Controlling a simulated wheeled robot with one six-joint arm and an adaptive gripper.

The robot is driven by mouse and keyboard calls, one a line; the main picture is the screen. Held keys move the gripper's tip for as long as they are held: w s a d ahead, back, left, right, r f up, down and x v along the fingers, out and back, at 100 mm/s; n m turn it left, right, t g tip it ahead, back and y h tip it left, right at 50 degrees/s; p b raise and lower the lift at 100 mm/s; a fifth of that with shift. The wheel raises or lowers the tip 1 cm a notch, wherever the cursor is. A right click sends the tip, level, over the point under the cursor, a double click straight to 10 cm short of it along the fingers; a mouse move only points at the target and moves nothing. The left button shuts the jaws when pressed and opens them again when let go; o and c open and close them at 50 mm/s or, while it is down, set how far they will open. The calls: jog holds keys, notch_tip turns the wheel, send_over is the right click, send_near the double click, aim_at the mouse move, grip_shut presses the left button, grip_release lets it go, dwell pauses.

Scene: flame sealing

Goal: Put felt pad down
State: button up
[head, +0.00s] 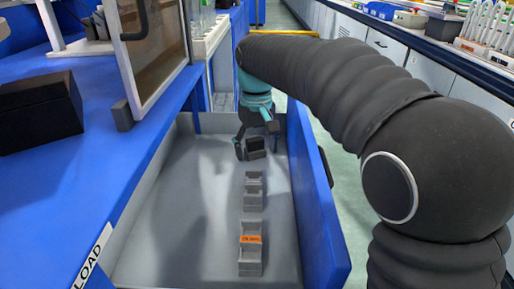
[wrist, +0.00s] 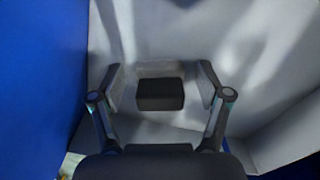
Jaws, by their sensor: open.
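A dark block, seemingly the felt pad (wrist: 160,94), lies between the spread fingers of my gripper (wrist: 161,82) in the wrist view. Gaps show between it and both fingers. In the head view the dark pad (head: 256,148) is below my gripper (head: 250,143), towards the far end of a grey-floored open drawer (head: 180,240). My gripper is open and points down into the drawer. Whether the pad lies flat on the drawer floor or on something else is hard to tell.
Two grey holders stand in line nearer me, one plain (head: 253,192) and one with an orange label (head: 250,248). The drawer's blue front wall (head: 318,205) rises on the right. A blue bench (head: 85,190) with a black box (head: 40,115) is left. The drawer floor's left side is clear.

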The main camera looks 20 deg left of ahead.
aim_at(256, 141)
notch_tip(256, 141, up, 11)
jog(key=p, duration=0.3)
jog(key=shift+r, duration=0.6)
